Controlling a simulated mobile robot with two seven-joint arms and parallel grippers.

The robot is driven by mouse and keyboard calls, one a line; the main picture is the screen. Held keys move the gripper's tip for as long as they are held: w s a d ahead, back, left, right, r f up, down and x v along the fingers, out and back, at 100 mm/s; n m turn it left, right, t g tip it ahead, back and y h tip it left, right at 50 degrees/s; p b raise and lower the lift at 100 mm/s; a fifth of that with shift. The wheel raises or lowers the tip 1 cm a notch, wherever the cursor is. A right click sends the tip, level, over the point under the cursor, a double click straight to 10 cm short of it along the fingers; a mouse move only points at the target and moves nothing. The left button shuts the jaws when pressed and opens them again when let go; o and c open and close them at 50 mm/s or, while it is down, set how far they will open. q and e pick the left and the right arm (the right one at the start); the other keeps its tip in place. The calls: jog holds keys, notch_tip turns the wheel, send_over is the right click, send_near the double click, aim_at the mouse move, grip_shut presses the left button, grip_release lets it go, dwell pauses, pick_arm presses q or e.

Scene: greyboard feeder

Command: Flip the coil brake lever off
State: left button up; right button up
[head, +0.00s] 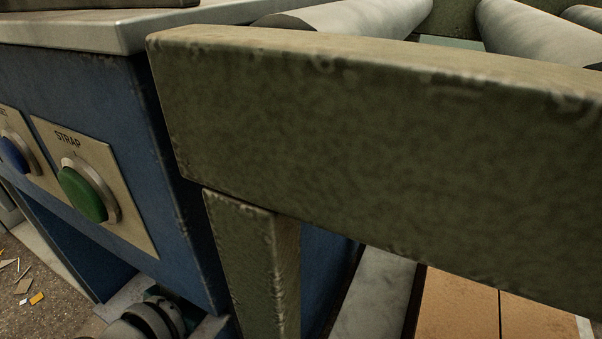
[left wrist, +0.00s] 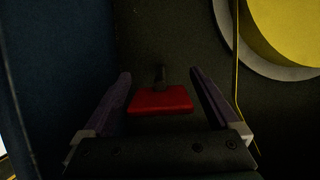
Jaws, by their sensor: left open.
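In the left wrist view, a lever with a red grip (left wrist: 160,102) and a short dark stem (left wrist: 160,76) stands against a dark panel. I take it to be the coil brake lever. My left gripper (left wrist: 160,77) is open, with one finger on each side of the red grip. Gaps show between the grip and both fingers, so neither appears to touch it. How deep the grip sits between the fingers is hard to tell. The head view shows neither the lever nor either gripper's fingers.
In the left wrist view, a yellow disc (left wrist: 292,30) with a grey rim is at upper right and a blue wall (left wrist: 55,70) at left. The head view shows an olive beam (head: 380,150), rollers (head: 360,18), and a blue cabinet with a green STRAP button (head: 82,195).

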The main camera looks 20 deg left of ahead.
pick_arm(q)
jog(key=p+v, duration=0.5)
jog(key=v, duration=0.5)
